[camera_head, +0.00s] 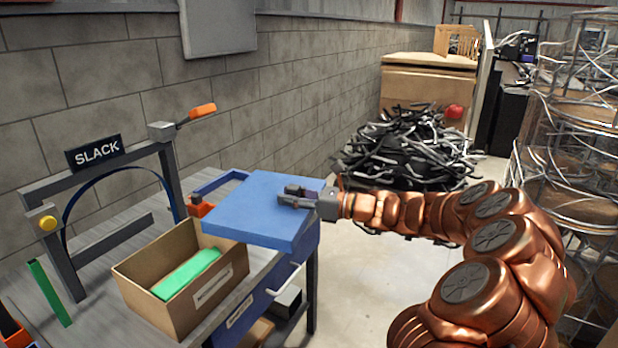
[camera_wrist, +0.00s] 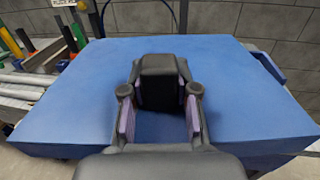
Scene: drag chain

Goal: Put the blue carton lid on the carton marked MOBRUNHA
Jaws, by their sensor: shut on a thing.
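The blue carton lid (camera_head: 255,218) is a flat, wide slab in the head view, held up behind and to the right of the open carton. My gripper (camera_head: 296,198) is shut on the lid at a dark knob-like part on its top. The wrist view shows the lid (camera_wrist: 70,105) filling most of the picture, with my gripper's fingers (camera_wrist: 160,95) around the dark knob (camera_wrist: 158,80). The brown carton (camera_head: 150,300) stands open on the bench with a green block (camera_head: 187,273) inside. Its white front label is too small to read. The lid hides the carton's far right corner.
A grey frame with a SLACK sign (camera_head: 95,152) and a blue strip stands left of the carton. An orange-handled lever (camera_head: 195,112) rises behind. The grey bench (camera_head: 100,300) carries the carton. A black chain pile (camera_head: 410,150) and wire racks (camera_head: 575,130) lie farther right.

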